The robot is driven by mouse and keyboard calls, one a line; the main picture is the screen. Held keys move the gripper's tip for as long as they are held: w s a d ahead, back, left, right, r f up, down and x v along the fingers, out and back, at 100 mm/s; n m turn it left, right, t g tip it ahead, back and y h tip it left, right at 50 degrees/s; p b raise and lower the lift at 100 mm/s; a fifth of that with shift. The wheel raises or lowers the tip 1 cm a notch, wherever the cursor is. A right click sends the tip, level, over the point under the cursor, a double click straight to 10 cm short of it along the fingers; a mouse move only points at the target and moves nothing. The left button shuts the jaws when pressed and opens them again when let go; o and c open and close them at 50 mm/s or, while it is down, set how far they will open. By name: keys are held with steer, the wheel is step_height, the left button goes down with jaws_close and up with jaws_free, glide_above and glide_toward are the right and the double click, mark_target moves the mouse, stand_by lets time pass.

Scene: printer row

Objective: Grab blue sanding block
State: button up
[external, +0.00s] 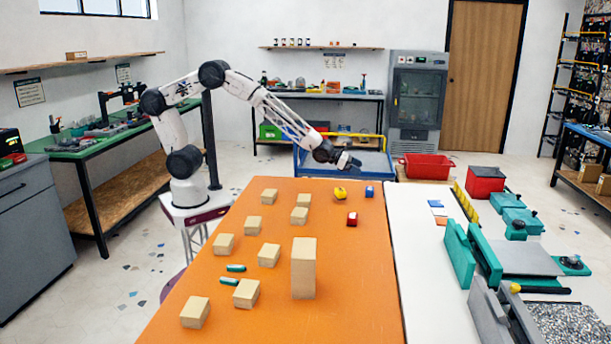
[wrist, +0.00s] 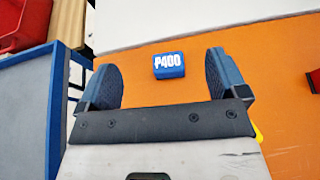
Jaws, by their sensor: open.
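The blue sanding block (external: 369,191) lies on the orange table near its far right corner. In the wrist view the blue sanding block (wrist: 169,65) shows white "P400" lettering and lies between and slightly beyond the two fingers. My gripper (external: 352,163) is above the far end of the table, near the block and apart from it. In the wrist view my gripper (wrist: 165,75) is open, its two dark blue fingers spread wide, with nothing held between them.
A yellow block (external: 340,193) and a red block (external: 352,219) lie close to the blue one. Several wooden blocks (external: 303,268) and green cylinders (external: 236,268) are spread over the orange table (external: 350,300). A white surface (external: 410,230) borders it on the right.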

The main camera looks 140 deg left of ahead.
steer(key=shift+f, duration=0.1)
glide_toward(369, 188)
steer(key=x, duration=0.3)
steer(key=shift+w+a+f, duration=0.1)
steer(key=shift+f, duration=0.15)
steer(key=shift+w+a+f, duration=0.2)
steer(key=shift+w+a, duration=0.2)
steer(key=shift+w, duration=0.1)
steer(key=shift+x, duration=2.9)
steer(key=c, duration=1)
steer(key=shift+r, duration=4.95)
